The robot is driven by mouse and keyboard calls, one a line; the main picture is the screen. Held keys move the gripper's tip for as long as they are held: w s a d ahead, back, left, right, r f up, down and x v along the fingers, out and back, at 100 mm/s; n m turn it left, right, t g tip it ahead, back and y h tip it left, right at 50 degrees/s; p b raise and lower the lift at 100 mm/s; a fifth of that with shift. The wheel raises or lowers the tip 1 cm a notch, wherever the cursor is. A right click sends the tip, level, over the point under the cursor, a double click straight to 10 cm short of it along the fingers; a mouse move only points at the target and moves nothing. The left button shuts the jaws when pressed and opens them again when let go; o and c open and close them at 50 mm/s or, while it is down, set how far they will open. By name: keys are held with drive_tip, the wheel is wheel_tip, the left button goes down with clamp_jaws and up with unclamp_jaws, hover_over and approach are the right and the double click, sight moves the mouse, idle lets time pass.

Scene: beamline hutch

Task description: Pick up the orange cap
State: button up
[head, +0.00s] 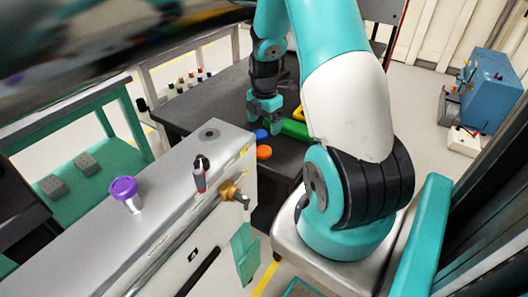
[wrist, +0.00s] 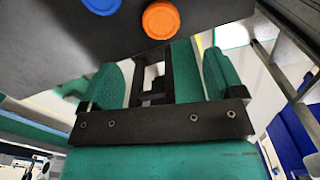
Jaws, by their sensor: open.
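The orange cap (head: 264,152) is a small ribbed disc lying on the dark table (head: 190,112). In the wrist view the orange cap (wrist: 161,20) shows near the top edge, beyond my fingertips and roughly in line with the gap between them. My gripper (head: 264,108) is open and empty; its two teal fingers also show in the wrist view (wrist: 160,75). In the head view it is above the table, a little behind the cap. It does not touch the cap.
A blue cap (head: 261,134) lies close beside the orange one. A green block (head: 294,129) lies to the right, with a yellow item (head: 299,113) behind it. Several small bottles stand at the table's back left. A grey-topped cabinet (head: 165,185) stands in front, bearing a purple-lidded cup (head: 125,193).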

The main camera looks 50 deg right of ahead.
sight(265, 149)
wheel_tip(265, 149, down, 10)
drive_tip(key=shift+f+p, duration=0.2)
drive_tip(key=shift+p, duration=0.1)
drive_tip(key=c, duration=1)
